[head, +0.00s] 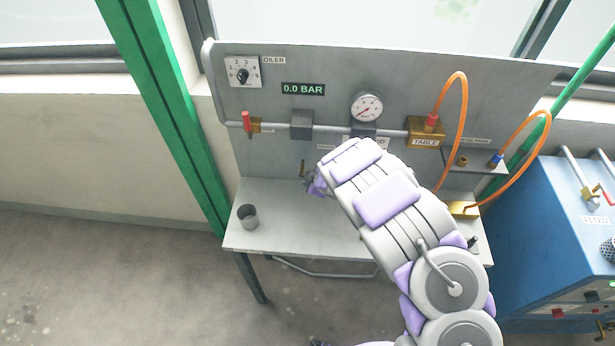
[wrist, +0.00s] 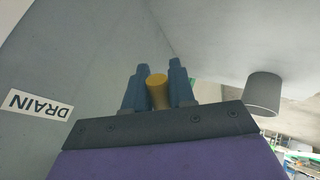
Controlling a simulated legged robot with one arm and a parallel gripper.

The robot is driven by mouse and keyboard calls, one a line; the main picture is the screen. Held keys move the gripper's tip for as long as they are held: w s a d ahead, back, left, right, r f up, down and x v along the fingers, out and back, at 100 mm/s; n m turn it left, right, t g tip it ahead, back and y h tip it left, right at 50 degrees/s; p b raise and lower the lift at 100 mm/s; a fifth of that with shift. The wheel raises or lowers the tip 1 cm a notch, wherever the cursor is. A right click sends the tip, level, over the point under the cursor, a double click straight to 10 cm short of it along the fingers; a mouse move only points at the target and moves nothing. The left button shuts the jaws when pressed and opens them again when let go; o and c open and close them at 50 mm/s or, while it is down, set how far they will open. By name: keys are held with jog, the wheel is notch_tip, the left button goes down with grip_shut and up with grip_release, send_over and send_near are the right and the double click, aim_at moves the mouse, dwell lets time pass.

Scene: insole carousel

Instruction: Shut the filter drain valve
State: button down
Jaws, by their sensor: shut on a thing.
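The drain valve shows as a brass-yellow cylindrical piece (wrist: 157,92) between my two blue fingertips in the wrist view. My gripper (wrist: 157,88) is shut on it. A white DRAIN label (wrist: 38,104), seen upside down, is on the grey panel at the left of that view. In the head view my gripper (head: 314,184) is low against the panel, mostly hidden behind my arm. A small brass piece (head: 303,168) shows just beside it. The valve's handle angle cannot be told. The readout (head: 303,89) says 0.0 BAR.
A grey cup (head: 247,216) stands on the bench (head: 290,236), left of my gripper. Above run a pipe with a red-handled valve (head: 247,121), a gauge (head: 367,106) and a brass TABLE block (head: 425,130). Orange hoses (head: 463,110) loop at right, near a blue cabinet (head: 545,225).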

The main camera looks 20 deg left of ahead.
jog(key=shift+w+d+r+n+t+h+p, duration=0.15)
jog(key=shift+r+n+h+p, duration=0.2)
jog(key=shift+h+p, duration=0.4)
jog(key=shift+d+r+n+t+h+p, duration=0.1)
jog(key=shift+r+n+t+h+p, duration=0.2)
jog(key=shift+h, duration=0.6)
jog(key=shift+w+d+r+n+t+h+p, duration=0.1)
jog(key=shift+r+n+h+p, duration=0.3)
jog(key=shift+h+p, duration=0.4)
jog(key=c, duration=1.1)
grip_release()
jog(key=shift+f, duration=0.1)
jog(key=shift+o, duration=0.2)
jog(key=shift+s, duration=0.1)
jog(key=p+v, duration=0.2)
jog(key=v, duration=1.5)
jog(key=shift+a, duration=0.35)
